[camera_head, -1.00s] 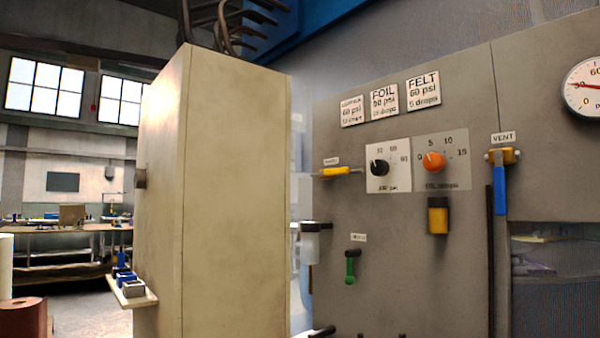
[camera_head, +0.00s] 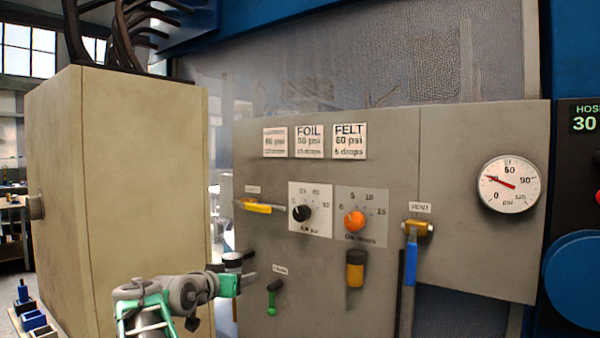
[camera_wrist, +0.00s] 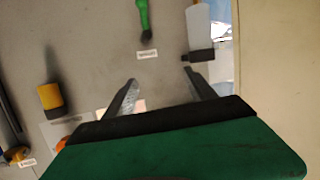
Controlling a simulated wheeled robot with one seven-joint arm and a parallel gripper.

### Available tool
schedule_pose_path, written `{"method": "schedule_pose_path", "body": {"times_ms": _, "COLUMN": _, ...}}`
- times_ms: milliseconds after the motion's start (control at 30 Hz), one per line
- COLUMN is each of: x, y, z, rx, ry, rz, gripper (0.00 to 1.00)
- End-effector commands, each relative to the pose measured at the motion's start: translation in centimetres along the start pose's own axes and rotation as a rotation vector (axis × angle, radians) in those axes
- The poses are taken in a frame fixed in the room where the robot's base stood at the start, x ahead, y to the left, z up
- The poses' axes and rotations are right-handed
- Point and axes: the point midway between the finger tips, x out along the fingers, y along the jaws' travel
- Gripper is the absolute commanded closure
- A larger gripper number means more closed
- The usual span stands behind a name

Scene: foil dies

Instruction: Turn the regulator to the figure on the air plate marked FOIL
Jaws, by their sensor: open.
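The regulator is a black knob (camera_head: 302,213) on a white "AIR psi" plate (camera_head: 321,195) with a ring of figures; its pointer direction is too small to read surely. The plate marked FOIL (camera_head: 309,142) hangs above it between two similar plates; its psi figure is blurred. My gripper (camera_head: 245,278) is below and left of the knob, in front of the panel, open and empty. In the wrist view my gripper (camera_wrist: 160,77) has its fingers spread; the white plate (camera_wrist: 115,104) shows partly behind them, and the black knob is hidden there.
An orange drops knob (camera_head: 355,221) sits just right of the regulator. A yellow-handled valve (camera_head: 257,207) is to its left, a green lever (camera_head: 272,298) below, and a blue vent handle (camera_head: 411,262) right. The gauge (camera_head: 509,184) needle sits near 30. A beige cabinet (camera_head: 145,190) stands left.

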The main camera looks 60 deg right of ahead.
Motion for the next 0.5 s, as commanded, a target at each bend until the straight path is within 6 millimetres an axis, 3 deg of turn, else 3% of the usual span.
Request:
{"method": "schedule_pose_path", "body": {"times_ms": 33, "x": 1.0, "y": 3.3, "z": -6.5, "rx": 0.034, "ry": 0.065, "rz": 0.094, "gripper": 0.35}}
{"method": "schedule_pose_path", "body": {"times_ms": 100, "x": 2.0, "y": 7.0, "z": -10.9, "rx": 0.07, "ry": 0.147, "rz": 0.2, "gripper": 0.35}}
{"method": "schedule_pose_path", "body": {"times_ms": 167, "x": 2.5, "y": 9.3, "z": -13.2, "rx": 0.089, "ry": 0.199, "rz": 0.265, "gripper": 0.35}}
{"method": "schedule_pose_path", "body": {"times_ms": 267, "x": 2.8, "y": 11.4, "z": -14.9, "rx": 0.103, "ry": 0.242, "rz": 0.322, "gripper": 0.35}}
{"method": "schedule_pose_path", "body": {"times_ms": 500, "x": 6.0, "y": 13.0, "z": -15.8, "rx": 0.106, "ry": 0.25, "rz": 0.334, "gripper": 0.35}}
